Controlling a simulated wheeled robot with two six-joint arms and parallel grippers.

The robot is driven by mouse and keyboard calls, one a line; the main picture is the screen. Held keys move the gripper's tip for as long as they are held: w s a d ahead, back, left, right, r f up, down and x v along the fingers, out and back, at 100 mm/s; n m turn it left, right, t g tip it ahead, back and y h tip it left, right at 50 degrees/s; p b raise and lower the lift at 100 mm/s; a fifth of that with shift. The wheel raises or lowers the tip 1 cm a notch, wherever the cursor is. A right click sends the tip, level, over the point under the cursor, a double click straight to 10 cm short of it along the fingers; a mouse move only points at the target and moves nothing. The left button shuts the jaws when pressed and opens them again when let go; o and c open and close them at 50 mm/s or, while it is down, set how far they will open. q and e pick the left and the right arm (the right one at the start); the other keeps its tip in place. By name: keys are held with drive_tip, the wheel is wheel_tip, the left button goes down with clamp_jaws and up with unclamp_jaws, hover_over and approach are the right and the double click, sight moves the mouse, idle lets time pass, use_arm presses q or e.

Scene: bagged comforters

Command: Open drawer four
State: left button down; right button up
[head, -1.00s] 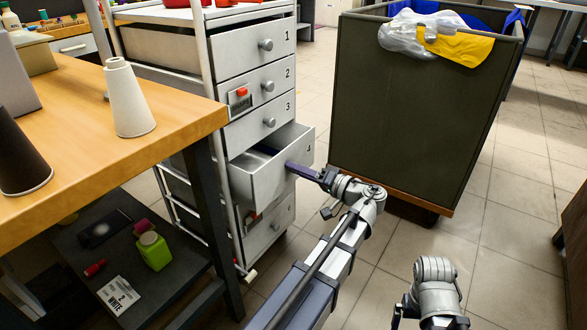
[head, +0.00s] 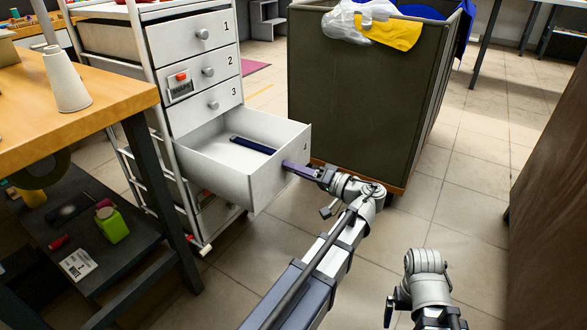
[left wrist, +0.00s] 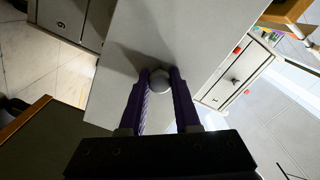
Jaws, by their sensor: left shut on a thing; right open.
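Drawer four (head: 240,165) is the white drawer below drawer 3 in the white cart (head: 183,170). It stands well out of the cart, and its inside shows a dark blue bar-shaped item (head: 252,145). My left gripper (head: 290,166) is at the drawer's front panel. In the left wrist view its purple fingers (left wrist: 160,85) are shut on the round grey knob (left wrist: 160,80). In the head view the fingers hide the knob. Part of my right arm shows at the lower right, but its fingers are not visible.
Drawers 1 (head: 203,35), 2 (head: 208,72) and 3 (head: 213,105) are closed above. A dark green bin (head: 350,90) with bags on top stands just behind the open drawer. A wooden table (head: 110,110) is at the left. Tiled floor is clear to the right.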

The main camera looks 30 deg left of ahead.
use_arm(q)
drive_tip(key=c, duration=0.6)
unclamp_jaws()
drive_tip(key=shift+d, duration=0.1)
drive_tip(key=d, duration=0.7)
drive_tip(key=shift+s+d, duration=0.3)
